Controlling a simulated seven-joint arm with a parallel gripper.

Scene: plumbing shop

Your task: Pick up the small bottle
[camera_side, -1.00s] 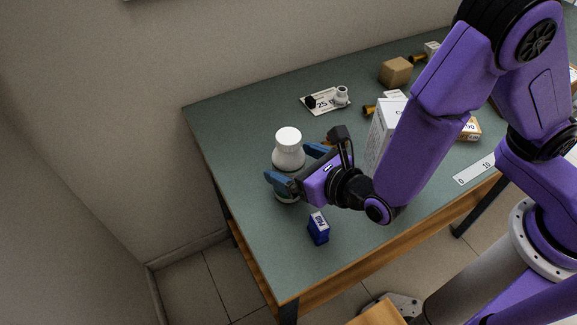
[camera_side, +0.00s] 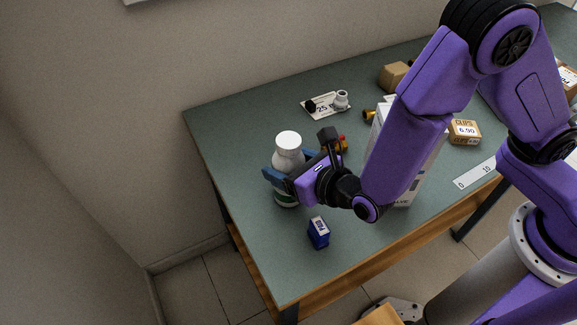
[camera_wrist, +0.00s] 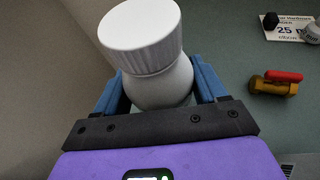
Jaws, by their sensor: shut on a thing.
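The small bottle is white with a ribbed white cap (camera_side: 288,150), and part of a green label shows low on it in the side view. It stands about upright near the left end of the table. In the wrist view the bottle (camera_wrist: 160,85) fills the upper middle, its cap toward the camera. My gripper (camera_side: 287,180) is shut on the bottle's body, with a blue finger on each side. Its lower part is partly hidden by the gripper. I cannot tell whether its base touches the table.
A small blue box (camera_side: 318,233) stands in front of the bottle. A brass valve with a red handle (camera_wrist: 275,82) is to the right, and a tall white box (camera_side: 409,190) stands behind my forearm. A price card (camera_side: 320,104) lies farther back. The table's left edge is close.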

